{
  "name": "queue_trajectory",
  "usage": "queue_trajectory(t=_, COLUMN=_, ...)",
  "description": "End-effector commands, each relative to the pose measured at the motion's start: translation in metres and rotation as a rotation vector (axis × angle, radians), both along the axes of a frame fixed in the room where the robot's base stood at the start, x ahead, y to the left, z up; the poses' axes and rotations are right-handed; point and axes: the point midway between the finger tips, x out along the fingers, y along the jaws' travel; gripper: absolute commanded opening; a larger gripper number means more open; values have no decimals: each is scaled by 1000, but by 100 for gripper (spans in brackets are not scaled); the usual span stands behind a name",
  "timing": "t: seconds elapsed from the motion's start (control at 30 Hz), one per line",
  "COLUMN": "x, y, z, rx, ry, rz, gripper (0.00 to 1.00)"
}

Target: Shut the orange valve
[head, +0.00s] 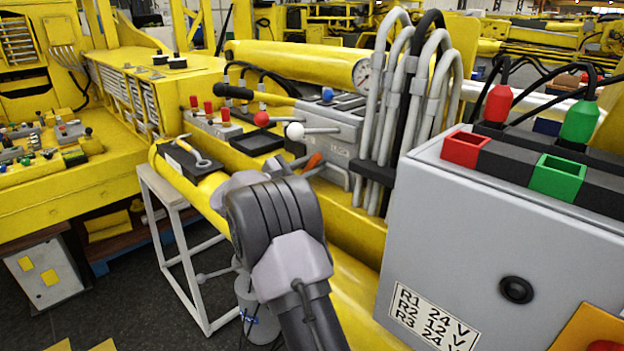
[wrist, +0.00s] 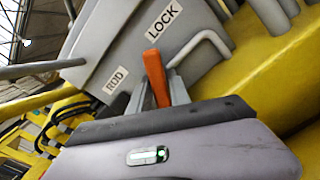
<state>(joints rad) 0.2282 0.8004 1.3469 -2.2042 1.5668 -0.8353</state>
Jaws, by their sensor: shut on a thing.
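The orange valve handle (wrist: 156,76) stands between the two grey fingers of my gripper (wrist: 158,93) in the wrist view. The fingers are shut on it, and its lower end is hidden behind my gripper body. The handle tilts slightly to the left in this view, below the LOCK label (wrist: 164,22) and right of the ROD label (wrist: 116,80). In the head view, the orange valve handle (head: 313,161) shows just beyond my wrist, on the low front of the grey valve box (head: 335,128). My fingers are mostly hidden there.
Levers with a red knob (head: 262,119) and a white knob (head: 294,131) stick out above the handle. Grey bent pipes (head: 385,100) rise to its right. A large grey box (head: 480,240) with red and green sockets stands at right.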

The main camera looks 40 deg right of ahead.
Motion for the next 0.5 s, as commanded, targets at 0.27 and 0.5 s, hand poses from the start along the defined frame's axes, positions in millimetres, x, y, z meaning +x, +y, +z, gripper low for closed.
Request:
queue_trajectory(t=0.27, x=0, y=0, z=-7, rx=20, ry=-259, rz=-1, gripper=0)
queue_trajectory(t=0.5, x=0, y=0, z=-7, rx=38, ry=-485, rz=0, gripper=0)
